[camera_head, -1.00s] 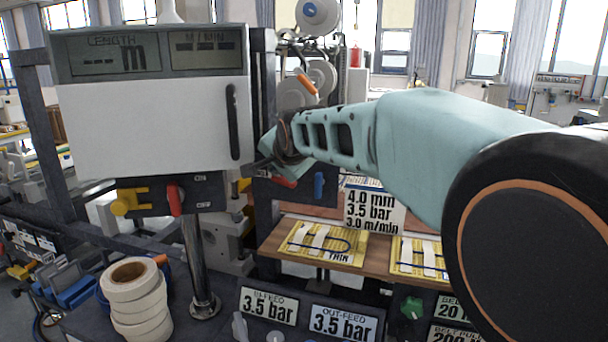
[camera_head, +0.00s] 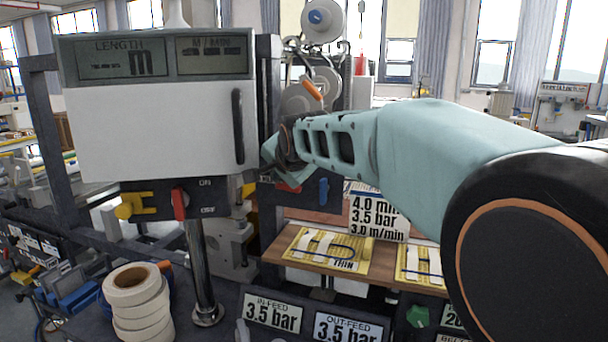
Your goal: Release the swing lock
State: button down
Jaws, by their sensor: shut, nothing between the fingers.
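My arm reaches in from the right. My gripper (camera_head: 272,152) is at its far end, beside the right edge of the white panel, and is shut and empty. Its fingertips are partly hidden by the wrist and the panel edge. A red lever (camera_head: 289,187) shows just below the gripper; I cannot tell whether they touch. A blue lever (camera_head: 323,190) hangs to its right. An orange handle (camera_head: 313,89) sits above on the machine. No part is labelled as the swing lock, so I cannot tell which one it is.
The white panel (camera_head: 150,130) with a length display stands at left on a metal post (camera_head: 201,270). Below it are a yellow handle (camera_head: 133,206) and a red ON/OFF switch (camera_head: 180,203). Tape rolls (camera_head: 138,290) stand at lower left. A wooden shelf (camera_head: 280,245) holds yellow cards.

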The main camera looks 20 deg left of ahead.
jog(key=v, duration=0.7)
jog(key=shift+s, duration=0.25)
jog(key=shift+d+r, duration=0.1)
jog(key=shift+d, duration=0.05)
